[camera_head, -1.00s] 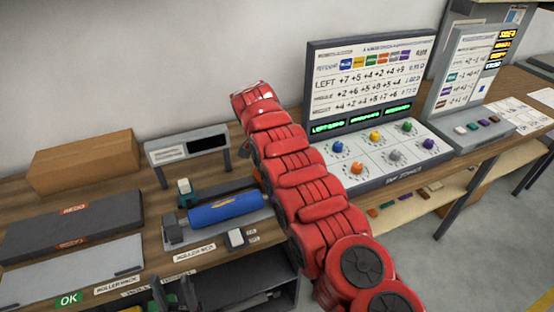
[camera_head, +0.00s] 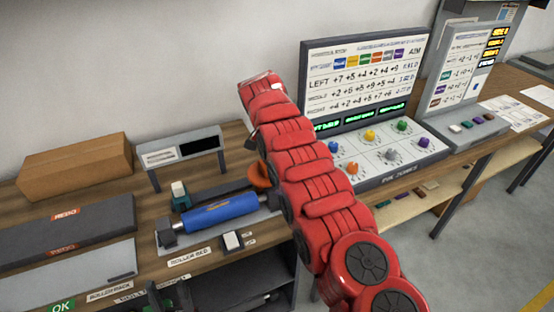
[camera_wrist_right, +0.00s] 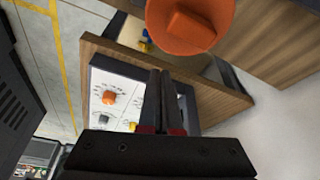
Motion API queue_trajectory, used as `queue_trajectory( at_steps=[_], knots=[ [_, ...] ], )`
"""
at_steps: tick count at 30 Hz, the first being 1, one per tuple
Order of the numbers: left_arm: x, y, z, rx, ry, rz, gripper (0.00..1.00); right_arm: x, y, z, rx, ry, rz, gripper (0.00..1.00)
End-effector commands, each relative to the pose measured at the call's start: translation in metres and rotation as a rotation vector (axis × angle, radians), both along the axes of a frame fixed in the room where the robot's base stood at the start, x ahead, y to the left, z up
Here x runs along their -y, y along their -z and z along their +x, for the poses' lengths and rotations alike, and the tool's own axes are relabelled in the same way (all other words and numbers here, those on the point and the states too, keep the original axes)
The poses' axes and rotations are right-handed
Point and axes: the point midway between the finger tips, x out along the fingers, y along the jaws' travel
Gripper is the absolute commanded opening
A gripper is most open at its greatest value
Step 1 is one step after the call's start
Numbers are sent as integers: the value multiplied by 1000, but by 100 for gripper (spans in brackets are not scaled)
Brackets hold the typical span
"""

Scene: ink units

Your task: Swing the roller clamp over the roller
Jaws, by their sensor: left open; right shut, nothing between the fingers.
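The blue roller (camera_head: 220,210) lies on the grey roller bed on the bench, left of my right arm. A dark bar (camera_head: 222,187) runs just behind it. An orange round knob (camera_head: 262,176) shows at the roller's right end, partly behind my red right arm; I cannot tell whether it belongs to the clamp. A large orange disc (camera_wrist_right: 190,22) shows in the right wrist view, beyond the fingertips and apart from them in the picture. My right gripper (camera_wrist_right: 164,76) is shut and empty; the arm mostly hides it in the head view. My left gripper (camera_head: 165,296) is open at the bottom edge, cut off.
A teal block with a white top (camera_head: 180,194) and a white button (camera_head: 232,240) flank the roller. A small grey stand (camera_head: 180,150) and a cardboard box (camera_head: 75,166) stand behind. The knob panel (camera_head: 390,155) is right of my arm. A dark slab (camera_head: 65,232) lies left.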

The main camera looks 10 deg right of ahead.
Motion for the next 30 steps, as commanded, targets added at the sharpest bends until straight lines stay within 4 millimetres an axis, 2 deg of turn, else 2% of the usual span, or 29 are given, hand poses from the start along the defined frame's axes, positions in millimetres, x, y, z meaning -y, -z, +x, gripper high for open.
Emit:
queue_trajectory(
  at_steps=[1, 3, 6, 9, 13, 30],
  knots=[
    [0, -14, 0, 0, 0, 0, 50, -5, -22, -1, 3, -4, 0, 0],
    [0, -27, 0, 1, 0, 0, 50, -10, -40, -3, 1, -2, -1, 0],
    [0, -47, 0, 0, 0, 0, 50, -16, -60, -5, 0, 0, -1, 0],
    [0, -56, 0, 0, 0, 0, 50, -21, -72, -7, 0, 0, -1, 0],
    [0, -60, 0, 0, 0, 0, 50, -24, -78, -8, 0, 1, -1, 0],
    [0, -58, 0, 0, 0, 0, 50, -24, -76, -8, -1, 2, -2, 0]
  ],
)
